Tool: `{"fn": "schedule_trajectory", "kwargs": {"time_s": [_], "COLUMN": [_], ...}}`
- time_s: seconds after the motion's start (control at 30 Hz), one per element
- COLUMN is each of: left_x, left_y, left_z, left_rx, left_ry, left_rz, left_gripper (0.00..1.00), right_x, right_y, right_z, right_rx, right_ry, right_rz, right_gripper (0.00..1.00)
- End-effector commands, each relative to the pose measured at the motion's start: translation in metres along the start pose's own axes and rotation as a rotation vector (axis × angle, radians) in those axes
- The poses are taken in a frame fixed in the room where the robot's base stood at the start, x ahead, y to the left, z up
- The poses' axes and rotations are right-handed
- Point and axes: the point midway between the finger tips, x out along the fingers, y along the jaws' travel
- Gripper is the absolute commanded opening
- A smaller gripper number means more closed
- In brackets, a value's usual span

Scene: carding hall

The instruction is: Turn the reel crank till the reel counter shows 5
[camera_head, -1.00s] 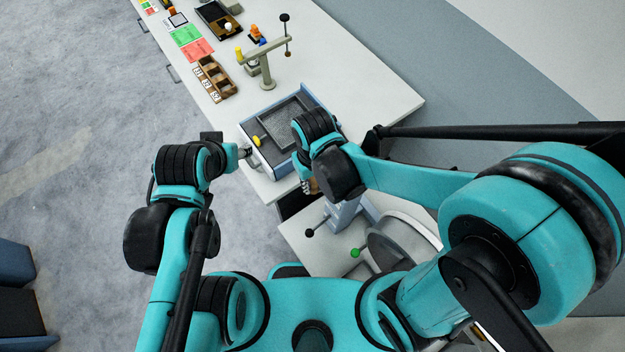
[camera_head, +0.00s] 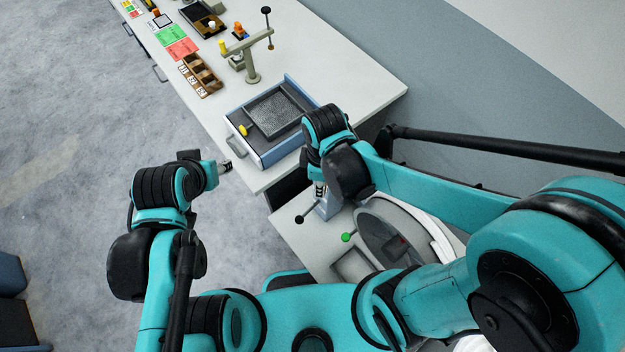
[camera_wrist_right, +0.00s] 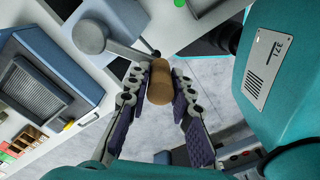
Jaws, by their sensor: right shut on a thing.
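My right gripper (camera_wrist_right: 160,88) is shut on the brown cylindrical handle (camera_wrist_right: 160,72) of the reel crank, seen in the right wrist view. The handle sits at the end of a grey crank arm (camera_wrist_right: 127,48) that runs to a round grey hub (camera_wrist_right: 89,36). In the head view my right gripper (camera_head: 320,188) is small and partly covered by its own wrist, beside a blue-grey stand (camera_head: 326,208); the handle is hidden there. I cannot make out the reel counter in either view. My left gripper (camera_head: 226,167) is over the floor, left of the bench; its jaws are too small to read.
A blue-edged tray (camera_head: 288,148) with a dark mesh and yellow knob stands on the long white bench (camera_head: 355,75). Open floor lies left.

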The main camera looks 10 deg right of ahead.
Motion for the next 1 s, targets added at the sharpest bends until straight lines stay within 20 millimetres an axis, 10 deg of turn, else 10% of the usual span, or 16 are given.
{"fn": "schedule_trajectory", "kwargs": {"time_s": [1.0], "left_x": [0.009], "left_y": [0.000], "left_z": [0.007], "left_rx": [0.000], "left_ry": [0.000], "left_rz": [0.000], "left_gripper": [0.46], "right_x": [0.001], "right_y": [0.025], "right_z": [0.086], "right_rx": [-0.924], "right_ry": [-0.001], "right_rz": [0.000], "right_gripper": [0.00]}}
